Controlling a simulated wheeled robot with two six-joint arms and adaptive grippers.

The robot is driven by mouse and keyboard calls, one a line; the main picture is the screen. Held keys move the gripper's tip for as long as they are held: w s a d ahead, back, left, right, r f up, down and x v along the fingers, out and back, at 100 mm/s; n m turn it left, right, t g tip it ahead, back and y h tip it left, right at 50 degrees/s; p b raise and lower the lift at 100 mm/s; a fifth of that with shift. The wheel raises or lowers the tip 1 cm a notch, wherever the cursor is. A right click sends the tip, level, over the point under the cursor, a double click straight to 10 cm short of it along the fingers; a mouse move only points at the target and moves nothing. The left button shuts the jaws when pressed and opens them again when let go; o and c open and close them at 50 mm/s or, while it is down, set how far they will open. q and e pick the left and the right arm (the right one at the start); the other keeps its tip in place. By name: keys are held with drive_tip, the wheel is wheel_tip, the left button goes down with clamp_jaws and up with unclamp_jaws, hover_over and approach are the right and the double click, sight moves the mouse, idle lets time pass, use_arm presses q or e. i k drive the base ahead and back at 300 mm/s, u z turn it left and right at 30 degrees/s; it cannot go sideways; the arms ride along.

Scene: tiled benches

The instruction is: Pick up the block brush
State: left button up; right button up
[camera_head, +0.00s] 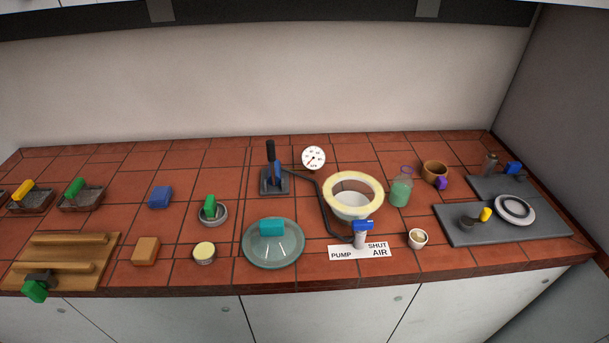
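I cannot tell for sure which thing is the block brush. An orange-brown block (146,251) lies on the tiled bench at the front left, right of a wooden board. A blue block (160,197) lies behind it. A teal block (271,227) lies on a round glass dish (273,248) at the front middle. No bristles can be made out on any of these blocks. Neither of my grippers is in view.
A ribbed wooden board (66,256) and a green-handled dark tool (36,287) are at the left. A small pot (204,254), a green-topped bowl (213,213), a hand pump (272,177) and a yellow-rimmed bowl (353,195) stand nearby. Bare tiles surround the orange-brown block.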

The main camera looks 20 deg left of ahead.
sight(211, 207)
drive_tip(key=u, duration=1.25)
drive_tip(key=i, duration=0.3)
drive_tip(key=z, duration=0.3)
